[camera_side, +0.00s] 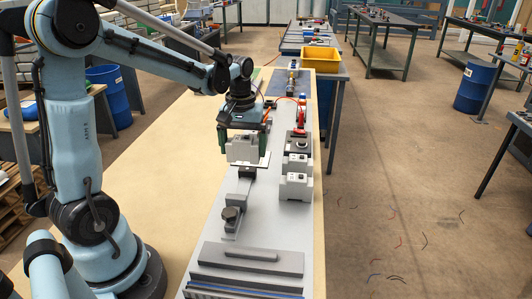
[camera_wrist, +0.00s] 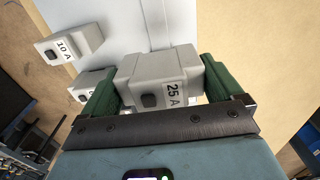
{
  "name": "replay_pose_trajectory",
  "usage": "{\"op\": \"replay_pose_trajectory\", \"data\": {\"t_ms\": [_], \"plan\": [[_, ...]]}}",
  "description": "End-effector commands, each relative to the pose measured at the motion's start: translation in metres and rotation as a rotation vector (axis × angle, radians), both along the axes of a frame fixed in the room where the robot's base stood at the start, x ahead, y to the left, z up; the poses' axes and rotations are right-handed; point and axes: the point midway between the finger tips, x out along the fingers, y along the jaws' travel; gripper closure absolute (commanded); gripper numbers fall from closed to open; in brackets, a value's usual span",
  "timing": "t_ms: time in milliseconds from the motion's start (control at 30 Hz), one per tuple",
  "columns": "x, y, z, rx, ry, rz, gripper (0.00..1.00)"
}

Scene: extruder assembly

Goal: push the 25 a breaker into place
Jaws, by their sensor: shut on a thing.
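The 25 A breaker (camera_wrist: 160,78) is a light grey block with a dark switch and a "25 A" label. My gripper (camera_wrist: 159,85) is shut on it, with a green finger against each side. In the side view the breaker (camera_side: 242,151) hangs upright in my gripper (camera_side: 243,143), above a black block (camera_side: 247,172) at the far end of a grey rail-like fixture (camera_side: 242,193). I cannot tell whether the breaker touches the fixture. Its underside is hidden in the wrist view.
Other grey breakers (camera_side: 295,187) stand in a row to the right on the grey board; one is the 10 A breaker (camera_wrist: 68,42). A dark knob (camera_side: 231,214) is at the fixture's near end. A long grey bar (camera_side: 250,258) lies nearer. A yellow bin (camera_side: 321,58) is far back.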

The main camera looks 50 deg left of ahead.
Motion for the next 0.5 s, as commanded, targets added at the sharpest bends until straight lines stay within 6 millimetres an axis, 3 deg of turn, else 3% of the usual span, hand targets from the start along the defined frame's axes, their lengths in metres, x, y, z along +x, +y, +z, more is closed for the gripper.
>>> {"op": "replay_pose_trajectory", "data": {"t_ms": [500], "plan": [[0.001, 0.0, -0.037, 0.0, 0.0, 0.0, 0.39]]}}
